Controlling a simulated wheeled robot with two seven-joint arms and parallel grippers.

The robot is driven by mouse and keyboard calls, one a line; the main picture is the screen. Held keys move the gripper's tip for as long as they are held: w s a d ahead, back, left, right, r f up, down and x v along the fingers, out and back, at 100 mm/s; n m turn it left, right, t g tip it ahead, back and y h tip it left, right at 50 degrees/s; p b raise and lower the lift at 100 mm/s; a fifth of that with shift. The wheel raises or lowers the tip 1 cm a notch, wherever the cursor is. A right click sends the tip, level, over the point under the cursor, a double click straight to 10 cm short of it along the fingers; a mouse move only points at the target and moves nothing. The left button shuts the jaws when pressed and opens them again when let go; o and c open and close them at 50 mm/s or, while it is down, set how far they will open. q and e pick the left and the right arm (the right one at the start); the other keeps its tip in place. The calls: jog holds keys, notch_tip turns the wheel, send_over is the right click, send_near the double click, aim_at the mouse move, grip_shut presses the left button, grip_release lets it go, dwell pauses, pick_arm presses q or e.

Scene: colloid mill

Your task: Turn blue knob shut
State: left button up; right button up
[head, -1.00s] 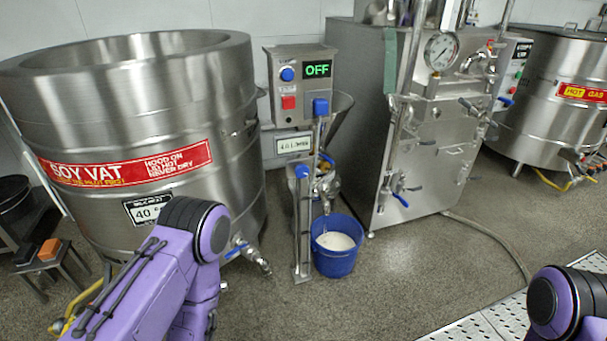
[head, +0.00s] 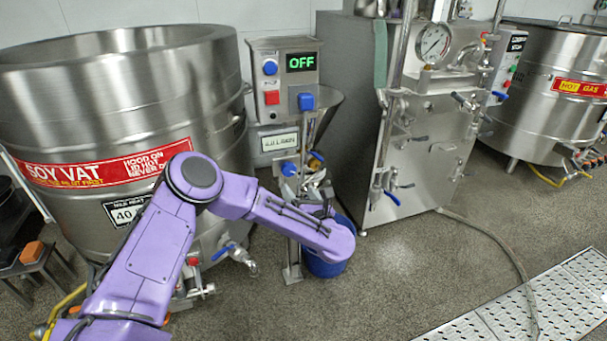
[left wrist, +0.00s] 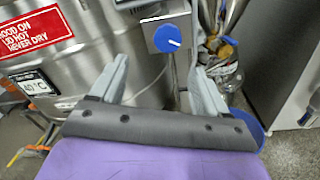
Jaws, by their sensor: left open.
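The blue knob (head: 289,168) is low on the front of the grey mill's control post, below a small readout plate. In the left wrist view the blue knob (left wrist: 166,38) faces me, with a white mark pointing right and slightly down. My left gripper (left wrist: 158,75) is open, its two fingers apart. The knob appears between and beyond the fingertips, not touched. In the head view my left gripper (head: 312,190) is near the post, partly hidden by my wrist. My right gripper is not in view.
A blue bucket (head: 325,268) stands under the outlet, mostly behind my arm. The panel (head: 284,78) above reads OFF, with blue and red buttons. The soy vat (head: 110,95) is close on the left, a steel machine (head: 365,130) on the right.

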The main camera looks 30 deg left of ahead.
aim_at(290, 172)
pick_arm(q)
jog(key=x, duration=0.3)
jog(key=b+x, duration=0.1)
jog(key=x, duration=0.2)
jog(key=w+x, duration=0.1)
jog(key=x, duration=0.2)
jog(key=shift+w+d, duration=0.1)
jog(key=shift+w, duration=0.2)
jog(key=shift+c, duration=0.3)
